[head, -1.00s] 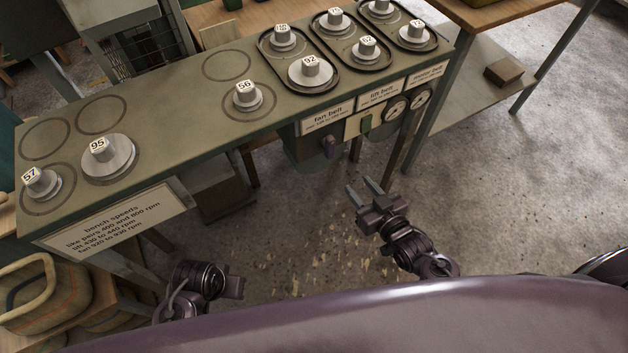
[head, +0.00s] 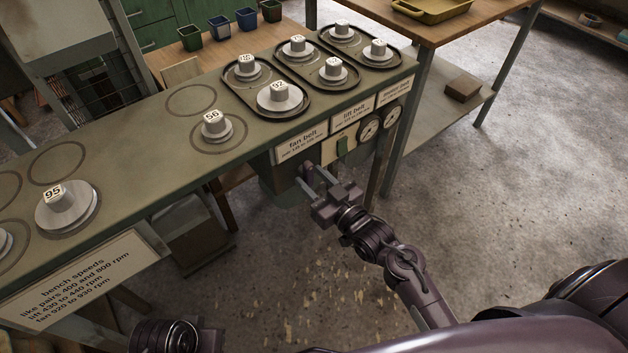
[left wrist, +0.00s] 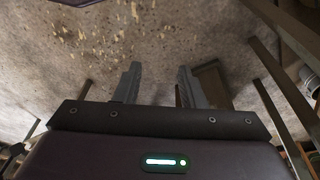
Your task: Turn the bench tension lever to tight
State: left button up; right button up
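I cannot read which is marked as the tension lever. My left gripper (left wrist: 158,85) is open and empty over the floor in the left wrist view. Only my left wrist shows in the head view, bottom left.
The bench top (head: 120,135) carries numbered pulleys, several in dark trays (head: 290,113). Two round gauges (head: 369,127) are right of the green lever. A speeds sign (head: 80,280) hangs on the front left. The floor in front is clear.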

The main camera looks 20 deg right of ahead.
grip_shut()
dwell(0.3)
